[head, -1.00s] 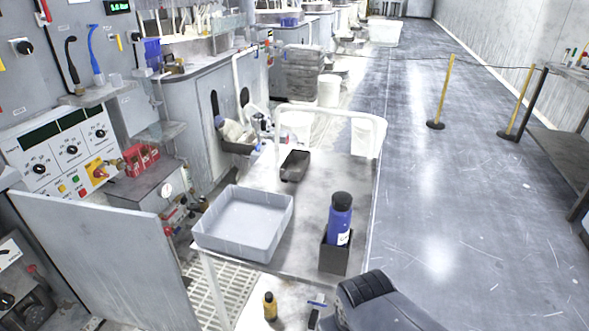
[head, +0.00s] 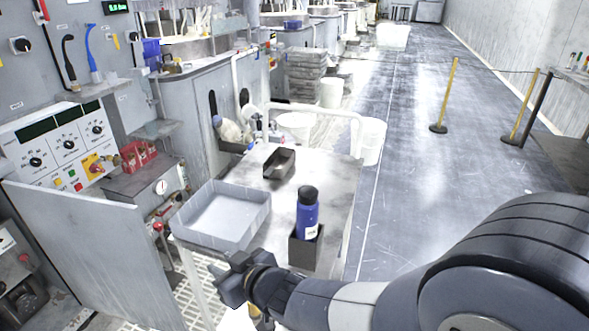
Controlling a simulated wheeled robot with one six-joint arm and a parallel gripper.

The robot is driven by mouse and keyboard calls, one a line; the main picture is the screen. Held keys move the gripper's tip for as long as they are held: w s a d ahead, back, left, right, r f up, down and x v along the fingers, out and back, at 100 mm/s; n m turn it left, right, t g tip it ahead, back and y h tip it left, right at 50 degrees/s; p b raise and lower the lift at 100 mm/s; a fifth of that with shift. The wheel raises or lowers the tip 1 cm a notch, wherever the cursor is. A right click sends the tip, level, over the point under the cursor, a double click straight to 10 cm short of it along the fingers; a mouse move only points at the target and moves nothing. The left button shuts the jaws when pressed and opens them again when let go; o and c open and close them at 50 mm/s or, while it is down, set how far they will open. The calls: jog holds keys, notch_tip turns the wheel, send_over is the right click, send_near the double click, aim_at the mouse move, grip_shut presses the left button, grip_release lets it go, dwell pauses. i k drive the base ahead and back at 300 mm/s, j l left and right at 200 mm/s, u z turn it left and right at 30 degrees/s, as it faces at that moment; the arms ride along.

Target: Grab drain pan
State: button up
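A light grey, shallow rectangular pan (head: 222,238), which looks like the drain pan, sits upright at the left near corner of the cart top (head: 325,182). It looks empty. My gripper (head: 232,280) is at the pan's near side, low in the head view, pointing left. The frames do not show clearly whether its fingers are open or whether it touches the pan. My arm reaches in from the lower right and hides the cart's near edge.
A blue bottle (head: 307,216) stands in a dark square holder (head: 306,247) right of the pan. A small dark tray (head: 279,163) lies farther back. A grey panel (head: 95,250) stands left of the cart. Open floor (head: 425,165) lies to the right.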

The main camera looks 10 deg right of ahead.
aim_at(277, 166)
jog(key=l+u, duration=0.3)
jog(key=l, duration=1.65)
jog(key=i+l+u, duration=0.4)
jog(key=i+l, duration=0.75)
jog(key=l, duration=0.15)
jog(key=i, duration=0.6)
jog(key=j+u, duration=0.05)
jog(key=j, duration=0.05)
